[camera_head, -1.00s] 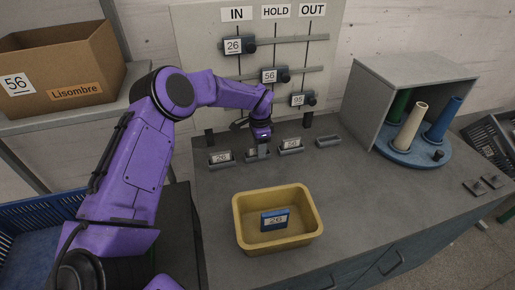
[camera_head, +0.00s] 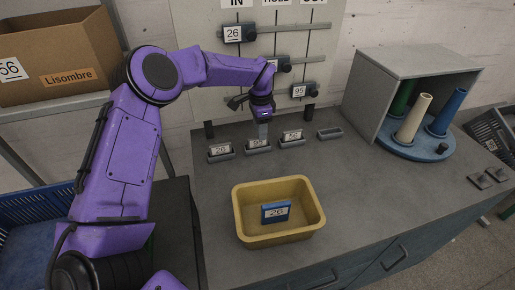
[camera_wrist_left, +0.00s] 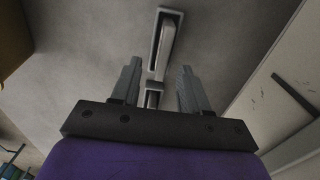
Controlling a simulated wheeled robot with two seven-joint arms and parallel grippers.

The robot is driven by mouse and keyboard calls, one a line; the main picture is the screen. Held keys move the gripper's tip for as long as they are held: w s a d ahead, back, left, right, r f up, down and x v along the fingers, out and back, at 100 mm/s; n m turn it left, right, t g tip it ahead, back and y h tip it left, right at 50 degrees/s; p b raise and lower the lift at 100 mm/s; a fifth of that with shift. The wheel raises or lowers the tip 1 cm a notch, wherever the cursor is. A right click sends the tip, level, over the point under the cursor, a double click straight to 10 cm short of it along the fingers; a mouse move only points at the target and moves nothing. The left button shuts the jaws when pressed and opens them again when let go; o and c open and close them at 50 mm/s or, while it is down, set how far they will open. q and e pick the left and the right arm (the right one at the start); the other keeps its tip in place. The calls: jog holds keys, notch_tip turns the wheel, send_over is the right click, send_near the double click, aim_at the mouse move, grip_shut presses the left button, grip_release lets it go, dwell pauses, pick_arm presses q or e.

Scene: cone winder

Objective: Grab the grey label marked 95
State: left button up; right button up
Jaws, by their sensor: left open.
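The grey label marked 95 (camera_head: 258,143) stands upright in a small grey holder on the bench, in a row between the labels marked 26 (camera_head: 220,150) and 56 (camera_head: 292,135). My left gripper (camera_head: 263,130) is over the 95 label from above, its fingers pointing down. In the left wrist view the gripper (camera_wrist_left: 160,88) is open, with one finger on each side. A slotted grey holder (camera_wrist_left: 166,42) and a narrow upright piece show between and beyond the fingers. I cannot tell whether the fingers touch the label. My right gripper is out of view.
A yellow bin (camera_head: 240,222) holding a blue label marked 26 (camera_head: 276,211) stands in front. An empty holder (camera_head: 330,134) is at the row's right end. A board with sliders (camera_head: 299,91) stands behind. A grey cabinet (camera_head: 400,70) with cones is at the right.

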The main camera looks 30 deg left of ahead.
aim_at(254, 138)
pick_arm(q)
notch_tip(254, 138, up, 2)
jog(key=shift+r, duration=0.1)
jog(key=b, duration=0.2)
jog(key=a+b, duration=0.1)
jog(key=b, duration=0.1)
jog(key=shift+a+f, duration=0.15)
jog(key=shift+f, duration=0.1)
jog(key=f+p, duration=0.1)
jog(key=f, duration=0.2)
jog(key=s+f+p, duration=0.1)
jog(key=f+p, duration=0.1)
jog(key=f, duration=0.1)
jog(key=shift+s+a+f, duration=0.1)
jog(key=shift+f, duration=0.25)
grip_shut()
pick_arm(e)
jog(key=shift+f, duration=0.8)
